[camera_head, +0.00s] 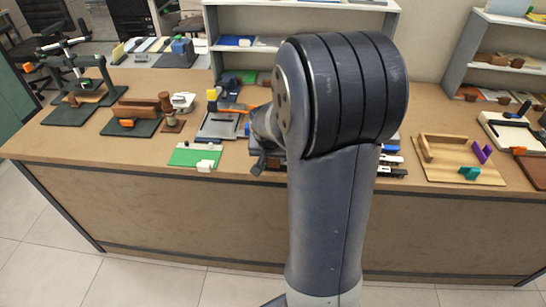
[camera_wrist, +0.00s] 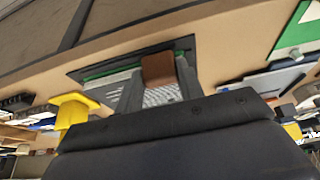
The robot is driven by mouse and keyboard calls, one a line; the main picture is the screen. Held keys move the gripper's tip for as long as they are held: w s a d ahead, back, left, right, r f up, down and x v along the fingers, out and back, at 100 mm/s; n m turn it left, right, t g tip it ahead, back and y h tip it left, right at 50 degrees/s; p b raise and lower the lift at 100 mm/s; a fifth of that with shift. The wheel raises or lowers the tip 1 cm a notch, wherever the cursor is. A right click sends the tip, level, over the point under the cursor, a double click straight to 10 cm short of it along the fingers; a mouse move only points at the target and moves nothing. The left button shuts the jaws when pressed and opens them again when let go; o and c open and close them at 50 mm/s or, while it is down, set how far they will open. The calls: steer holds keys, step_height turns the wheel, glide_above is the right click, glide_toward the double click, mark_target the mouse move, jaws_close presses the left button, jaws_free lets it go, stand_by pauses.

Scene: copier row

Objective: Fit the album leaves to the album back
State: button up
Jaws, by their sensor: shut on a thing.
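In the wrist view my gripper (camera_wrist: 158,82) is shut on a small brown piece (camera_wrist: 158,69), which shows between the two grey fingers. A pale ribbed surface shows just below it; I cannot tell whether the two are joined. Beyond the fingers lies a dark flat base (camera_wrist: 92,72) with green and white layers (camera_wrist: 112,80) on it, partly covered by the gripper. I cannot tell for sure which of these are the album leaves and the album back. In the head view my arm hides the gripper's tips and most of the work spot.
In the head view the long brown counter (camera_head: 230,185) carries a green board (camera_head: 195,155) left of my arm and a wooden tray (camera_head: 455,160) on the right. Presses on dark bases (camera_head: 68,115) stand at the left. A yellow thing (camera_wrist: 75,108) is close beside my gripper.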

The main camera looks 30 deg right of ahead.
steer(key=shift+f, duration=0.25)
stand_by(0.3)
steer(key=o, duration=0.6)
steer(key=shift+r, duration=0.1)
steer(key=shift+r+p, duration=1.6)
steer(key=shift+r, duration=0.85)
steer(key=shift+o, duration=0.2)
steer(key=o, duration=0.5)
